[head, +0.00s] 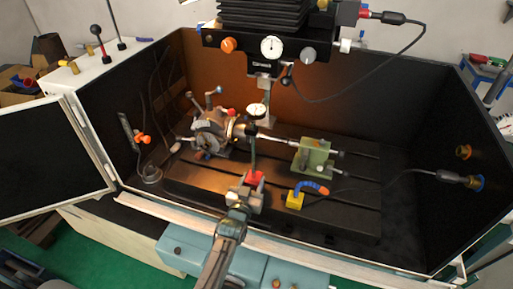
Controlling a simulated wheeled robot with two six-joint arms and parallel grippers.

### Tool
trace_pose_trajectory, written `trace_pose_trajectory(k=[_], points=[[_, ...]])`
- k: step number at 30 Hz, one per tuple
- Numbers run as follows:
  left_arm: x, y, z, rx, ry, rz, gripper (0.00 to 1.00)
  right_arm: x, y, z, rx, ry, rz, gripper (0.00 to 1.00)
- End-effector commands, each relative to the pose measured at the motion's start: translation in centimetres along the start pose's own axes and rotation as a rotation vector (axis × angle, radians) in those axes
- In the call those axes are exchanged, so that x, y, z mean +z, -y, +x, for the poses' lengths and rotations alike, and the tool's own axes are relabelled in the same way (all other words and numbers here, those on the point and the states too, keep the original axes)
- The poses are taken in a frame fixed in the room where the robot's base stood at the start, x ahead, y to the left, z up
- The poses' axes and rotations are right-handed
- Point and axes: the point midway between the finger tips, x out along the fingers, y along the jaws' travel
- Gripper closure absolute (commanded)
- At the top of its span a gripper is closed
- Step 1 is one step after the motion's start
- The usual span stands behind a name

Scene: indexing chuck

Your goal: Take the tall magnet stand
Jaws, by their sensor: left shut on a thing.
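The tall magnet stand has a red base (255,178), a thin dark upright post and a round white dial (257,111) at its top. It is upright on the near part of the dark slotted machine table (205,188), in front of the chuck. My left gripper (246,192) reaches in from the front edge and is shut at the base of the stand. The gripper hides the lower front of the base. I cannot tell whether the base touches the table. My right gripper is not in view.
The indexing chuck (208,138) stands behind left, with a long bar toward a green tailstock block (314,157). A yellow block with a blue and orange hose (296,200) sits close on the right. The machine head (271,47) hangs above. Enclosure walls surround the table.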

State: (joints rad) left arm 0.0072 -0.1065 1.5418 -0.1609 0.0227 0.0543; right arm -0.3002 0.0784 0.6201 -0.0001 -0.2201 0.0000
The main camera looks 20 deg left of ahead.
Motion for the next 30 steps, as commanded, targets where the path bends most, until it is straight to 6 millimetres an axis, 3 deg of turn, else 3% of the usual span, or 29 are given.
trace_pose_trajectory(k=[30], points=[[-1.1,0.2,-7.3,0.000,-0.008,0.000,1.00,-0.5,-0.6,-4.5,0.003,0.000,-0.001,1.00]])
